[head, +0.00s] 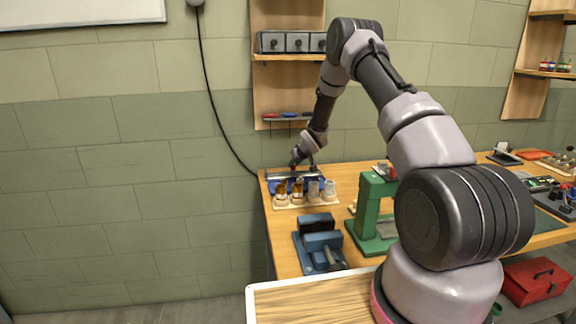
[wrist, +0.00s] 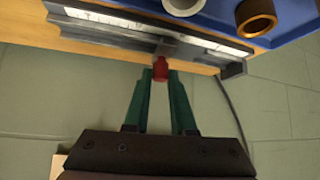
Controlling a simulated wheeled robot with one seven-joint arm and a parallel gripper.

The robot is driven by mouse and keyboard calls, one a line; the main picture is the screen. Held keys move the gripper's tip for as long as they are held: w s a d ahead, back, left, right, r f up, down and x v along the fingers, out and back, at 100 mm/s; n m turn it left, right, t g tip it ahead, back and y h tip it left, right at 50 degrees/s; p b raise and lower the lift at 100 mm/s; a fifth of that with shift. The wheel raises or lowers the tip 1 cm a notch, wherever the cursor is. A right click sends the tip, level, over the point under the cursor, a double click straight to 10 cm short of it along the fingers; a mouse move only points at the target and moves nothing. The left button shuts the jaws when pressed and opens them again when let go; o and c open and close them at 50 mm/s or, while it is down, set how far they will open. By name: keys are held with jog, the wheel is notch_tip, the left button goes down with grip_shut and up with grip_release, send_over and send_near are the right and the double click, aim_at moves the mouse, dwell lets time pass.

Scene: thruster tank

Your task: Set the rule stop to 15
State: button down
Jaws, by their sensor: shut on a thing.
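The rule (wrist: 110,20) is a long grey bar with a white scale, lying along the table edge at the top of the wrist view. In the head view the rule (head: 315,173) is at the far left of the table, small. The stop (wrist: 172,47) sits across the rule, with a red knob (wrist: 160,70) on the near side. My gripper (wrist: 161,77) has its green fingers shut on the red knob. The scale's numbers are too blurred to read.
A blue tray (wrist: 296,28) with a copper-coloured ring (wrist: 256,17) and a white ring lies beyond the rule. The wall is close behind the rule.

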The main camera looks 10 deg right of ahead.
aim_at(305, 174)
jog(key=shift+d, duration=2.15)
jog(key=c, duration=0.7)
grip_release()
jog(key=shift+c, duration=0.2)
jog(key=v, duration=1)
jog(key=shift+s+r, duration=0.25)
jog(key=shift+s, duration=0.05)
jog(key=shift+d, duration=0.1)
